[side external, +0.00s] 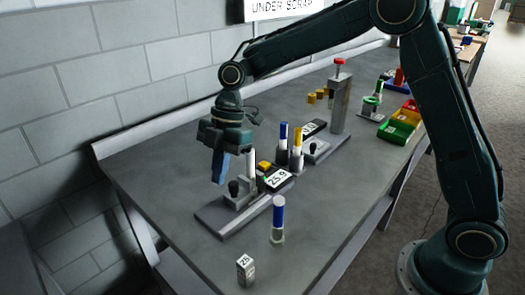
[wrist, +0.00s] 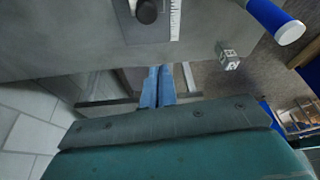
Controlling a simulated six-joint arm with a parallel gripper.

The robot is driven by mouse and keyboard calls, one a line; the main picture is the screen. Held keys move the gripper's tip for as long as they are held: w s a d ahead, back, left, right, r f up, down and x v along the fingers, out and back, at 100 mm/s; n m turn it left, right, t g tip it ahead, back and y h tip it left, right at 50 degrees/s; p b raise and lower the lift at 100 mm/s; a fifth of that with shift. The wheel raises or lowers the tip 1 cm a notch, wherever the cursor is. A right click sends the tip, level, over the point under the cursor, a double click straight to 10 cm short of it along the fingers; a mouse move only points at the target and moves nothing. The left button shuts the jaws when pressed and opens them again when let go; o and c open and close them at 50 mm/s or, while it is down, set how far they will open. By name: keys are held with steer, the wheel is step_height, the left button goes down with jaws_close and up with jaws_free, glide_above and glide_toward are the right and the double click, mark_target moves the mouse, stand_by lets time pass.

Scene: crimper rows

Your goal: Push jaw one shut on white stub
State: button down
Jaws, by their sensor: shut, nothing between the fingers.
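The near crimper (side external: 218,219) is a grey base plate with a sliding block and a black knob (side external: 234,187). The white stub (side external: 251,164) stands upright just right of the knob. Whether jaw one touches the stub is too small to tell. My gripper (side external: 217,181) has its blue fingers together, pointing down, left of the knob and apart from it. In the wrist view the shut fingertips (wrist: 160,69) are empty. The knob (wrist: 146,11) shows beyond them, beside a white scale (wrist: 175,18). The stub is not in the wrist view.
A digital readout (side external: 277,179) and yellow button (side external: 264,166) sit on the near crimper's right. A second crimper with blue (side external: 283,134) and yellow (side external: 298,140) stubs stands behind. The table's left is clear.

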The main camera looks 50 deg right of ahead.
mark_target(231, 186)
steer(key=x, duration=0.5)
steer(key=shift+a+f, duration=0.15)
steer(key=shift+f, duration=0.1)
steer(key=d, duration=0.2)
steer(key=shift+w+d+r, duration=0.15)
steer(key=shift+w+d, duration=0.05)
steer(key=shift+d, duration=0.05)
steer(key=shift+w+d, duration=0.1)
steer(key=shift+d, duration=0.7)
steer(key=shift+d, duration=0.1)
steer(key=shift+w+d, duration=0.1)
steer(key=shift+d, duration=0.45)
steer(key=shift+a, duration=0.1)
